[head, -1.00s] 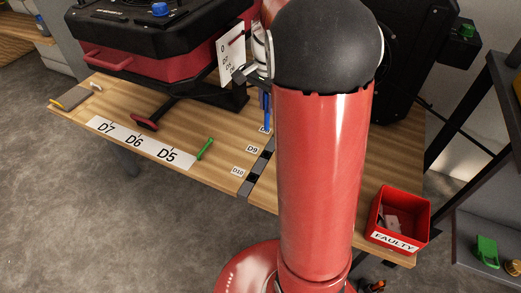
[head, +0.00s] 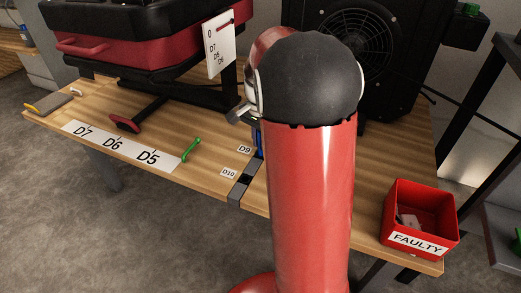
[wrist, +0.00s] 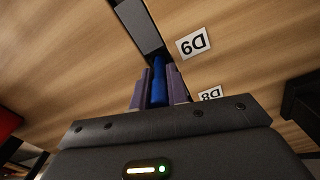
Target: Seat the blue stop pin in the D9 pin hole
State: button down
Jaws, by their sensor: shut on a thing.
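The blue stop pin (wrist: 159,84) stands between the two fingers of my gripper (wrist: 160,90) in the wrist view, and the fingers are shut on it. In the head view, a short piece of the blue pin (head: 259,143) shows beside my arm, just right of the D9 label (head: 244,150). The grey and black strip (head: 240,190) runs along the table beside the D9 and D10 labels. In the wrist view, the strip (wrist: 140,28) passes beyond the pin, with the D9 label (wrist: 194,43) to its right. The pin's lower end and the D9 hole are hidden, so contact cannot be told.
A green pin (head: 191,149) lies beside the white D7-D6-D5 strip (head: 128,148). A red FAULTY box (head: 419,222) stands at the table's right front corner. A black and red machine (head: 130,45) stands at the back left. A large black fan unit (head: 375,50) stands behind my arm.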

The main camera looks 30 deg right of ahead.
jog(key=shift+f, duration=0.8)
jog(key=shift+r, duration=0.15)
jog(key=c, duration=1.4)
grip_release()
jog(key=shift+o, duration=0.2)
